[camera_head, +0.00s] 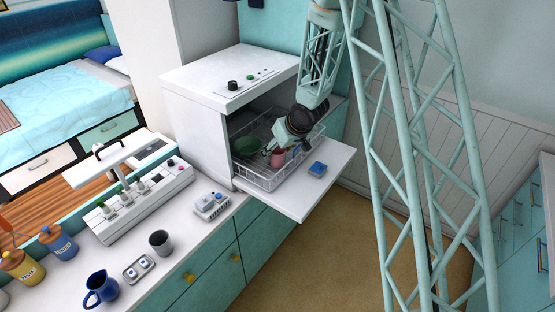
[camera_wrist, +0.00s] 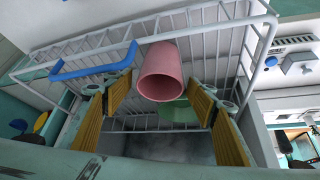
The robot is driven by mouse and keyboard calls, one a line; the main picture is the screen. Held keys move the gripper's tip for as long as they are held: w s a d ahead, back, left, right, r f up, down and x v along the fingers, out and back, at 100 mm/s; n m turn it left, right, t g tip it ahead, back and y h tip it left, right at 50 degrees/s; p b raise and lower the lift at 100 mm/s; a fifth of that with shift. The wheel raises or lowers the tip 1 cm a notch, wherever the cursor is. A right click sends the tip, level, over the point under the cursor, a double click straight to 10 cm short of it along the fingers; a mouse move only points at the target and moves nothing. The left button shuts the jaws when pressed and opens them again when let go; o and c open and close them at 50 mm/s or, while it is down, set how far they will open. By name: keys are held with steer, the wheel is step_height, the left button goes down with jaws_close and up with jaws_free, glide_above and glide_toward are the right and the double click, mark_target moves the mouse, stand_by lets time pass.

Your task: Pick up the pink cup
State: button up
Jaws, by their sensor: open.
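The pink cup (camera_head: 278,159) is in the white wire rack (camera_head: 262,181) of the open white dishwasher. In the wrist view the cup (camera_wrist: 161,72) is ahead of my gripper (camera_wrist: 158,92), its round open end facing the camera. My gripper (camera_head: 272,147) reaches down into the rack, just beside the cup in the head view. Its yellow-padded fingers are spread apart, with the cup in line with the gap between them. I cannot tell whether they touch it.
A green bowl (camera_head: 246,146) lies in the rack beside the cup. The rack's wire walls surround my gripper. A grey cup (camera_head: 160,241) and blue pitcher (camera_head: 101,288) stand on the counter.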

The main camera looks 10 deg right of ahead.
stand_by(0.5)
steer(key=c, duration=1)
steer(key=shift+r, duration=0.1)
steer(key=shift+c, duration=0.2)
step_height(320, 180, up, 10)
steer(key=p, duration=0.4)
